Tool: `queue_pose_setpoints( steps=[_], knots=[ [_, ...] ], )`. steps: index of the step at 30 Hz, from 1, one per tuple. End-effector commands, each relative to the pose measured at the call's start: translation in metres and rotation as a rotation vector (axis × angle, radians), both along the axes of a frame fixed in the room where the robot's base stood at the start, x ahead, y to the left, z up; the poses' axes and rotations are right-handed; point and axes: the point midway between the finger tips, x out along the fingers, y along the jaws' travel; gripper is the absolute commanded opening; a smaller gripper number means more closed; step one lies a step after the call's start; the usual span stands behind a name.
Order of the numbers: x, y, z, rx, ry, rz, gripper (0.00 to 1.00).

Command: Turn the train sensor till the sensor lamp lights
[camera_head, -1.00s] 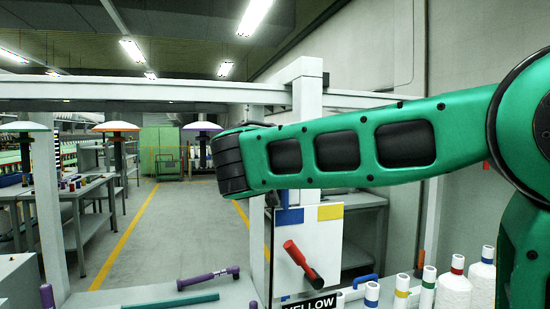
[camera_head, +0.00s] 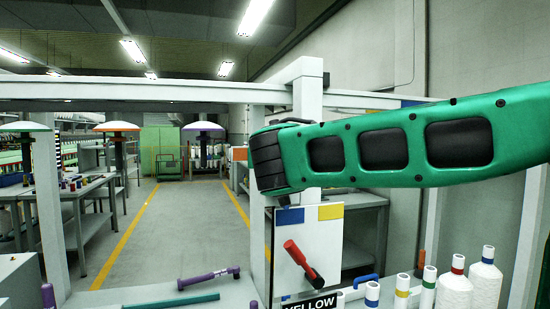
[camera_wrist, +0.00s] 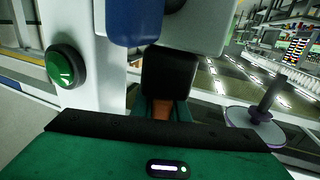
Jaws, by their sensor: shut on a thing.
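In the wrist view my gripper (camera_wrist: 168,76) shows as a dark block at the middle, against a blue and grey body that I take for the train sensor (camera_wrist: 196,24). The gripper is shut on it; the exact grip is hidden. A green dome (camera_wrist: 64,66) in a dark ring sits on the white post to the left. It may be the sensor lamp, and it shows no clear glow. In the head view my green arm reaches in from the right, and its black wrist end covers the gripper and the sensor at the post.
A white panel (camera_head: 322,245) with blue and yellow squares and a red lever (camera_head: 303,262) stands below my wrist. Several thread spools (camera_head: 455,287) stand at the lower right. A purple tool (camera_head: 209,278) and a teal bar (camera_head: 171,301) lie at the front left. A crossbeam (camera_head: 150,91) spans behind.

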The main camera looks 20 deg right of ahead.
Motion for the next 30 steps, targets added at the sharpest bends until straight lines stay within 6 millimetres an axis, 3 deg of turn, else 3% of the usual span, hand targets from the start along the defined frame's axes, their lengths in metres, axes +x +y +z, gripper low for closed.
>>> queue_pose_setpoints(
  steps=[16,30],
  knots=[
    [0.002,0.007,0.000,0.001,0.000,0.244,0.00],
    [0.001,0.009,0.000,0.000,-0.001,0.281,0.00]
  ],
)
